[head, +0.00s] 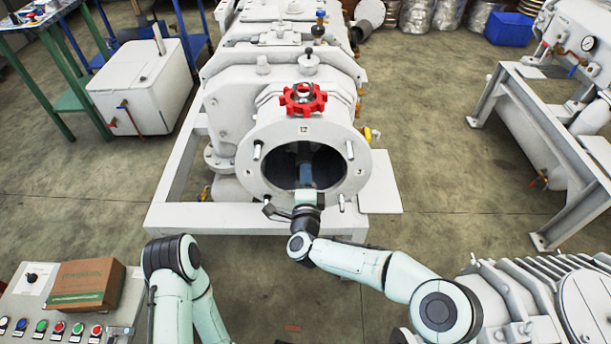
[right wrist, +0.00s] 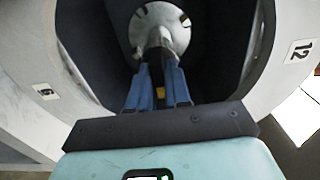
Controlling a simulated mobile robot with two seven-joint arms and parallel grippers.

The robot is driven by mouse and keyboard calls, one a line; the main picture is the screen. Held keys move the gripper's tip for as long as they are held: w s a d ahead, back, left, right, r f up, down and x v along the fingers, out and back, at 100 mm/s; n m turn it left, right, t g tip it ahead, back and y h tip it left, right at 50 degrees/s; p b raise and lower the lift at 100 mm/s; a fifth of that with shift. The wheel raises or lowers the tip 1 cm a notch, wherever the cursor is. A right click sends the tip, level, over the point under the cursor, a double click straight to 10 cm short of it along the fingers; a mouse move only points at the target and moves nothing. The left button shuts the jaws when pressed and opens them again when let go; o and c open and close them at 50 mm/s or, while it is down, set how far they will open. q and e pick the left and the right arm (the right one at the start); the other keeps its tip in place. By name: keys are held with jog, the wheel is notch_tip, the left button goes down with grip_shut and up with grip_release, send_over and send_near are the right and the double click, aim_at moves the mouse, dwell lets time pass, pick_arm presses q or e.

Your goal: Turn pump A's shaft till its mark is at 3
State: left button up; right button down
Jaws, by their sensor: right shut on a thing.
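The pump (head: 225,120) in the middle of the head view has a round open front with an hour ring (head: 330,135). A plate marked 12 (head: 304,129) is at the ring's top and a 3 (head: 360,172) at its right. My right gripper (head: 305,172) reaches into the opening. In the right wrist view its blue fingers (right wrist: 159,72) are shut on the grey shaft (right wrist: 160,40) in front of a notched disc (right wrist: 172,20). There the 12 is at right and a 6 at left. A small yellow patch shows between the fingers; I cannot tell whether it is the mark. My left gripper is out of view.
A red handwheel (head: 303,99) sits above the opening, and several studs stick out around the ring. A control panel (head: 60,318) with a cardboard box (head: 87,285) is at lower left. Another pump (head: 545,300) is at lower right.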

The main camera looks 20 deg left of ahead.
jog(key=c, duration=1.2)
grip_release()
jog(key=shift+o, duration=0.2)
jog(key=shift+s, duration=0.1)
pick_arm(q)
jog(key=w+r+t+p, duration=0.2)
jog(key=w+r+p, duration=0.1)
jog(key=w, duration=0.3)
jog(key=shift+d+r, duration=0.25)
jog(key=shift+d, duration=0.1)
pick_arm(e)
jog(key=v, duration=1.3)
jog(key=shift+s, duration=0.15)
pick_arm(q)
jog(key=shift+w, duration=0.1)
